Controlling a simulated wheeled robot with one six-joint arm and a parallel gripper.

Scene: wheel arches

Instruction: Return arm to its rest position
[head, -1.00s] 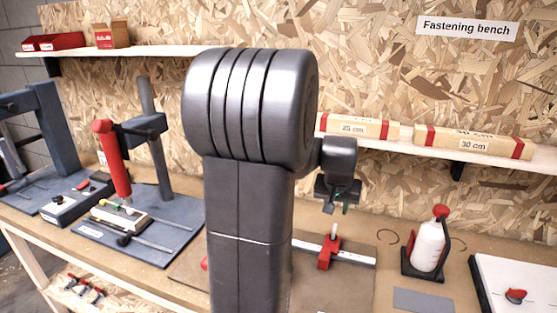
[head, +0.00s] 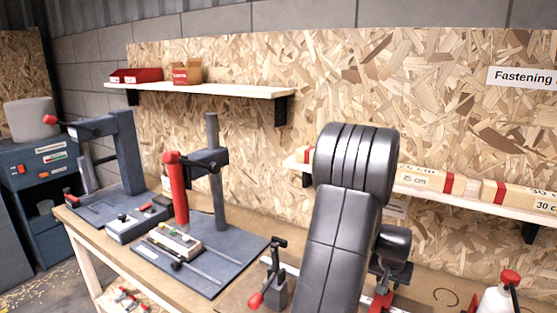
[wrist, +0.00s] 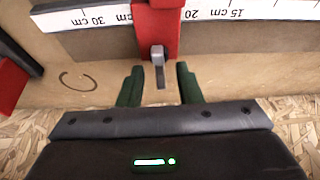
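My arm stands upright in front of the bench in the head view, and its thick dark links hide part of the bench behind. Ahead of the fingers is a red clamp block (wrist: 157,25) with a grey metal tip, on a white ruler (wrist: 225,10) marked in cm. The tip lies in line with the gap, but I cannot tell how far off it is. In the head view the gripper's fingers are mostly hidden.
A drill-press-like stand with a red handle (head: 176,185) stands left of my arm, with a dark arched press (head: 125,150) farther left. A small toggle clamp (head: 275,280) is close by my arm. Shelves (head: 215,88) run along the chipboard wall. A white bottle (head: 497,300) stands at the right.

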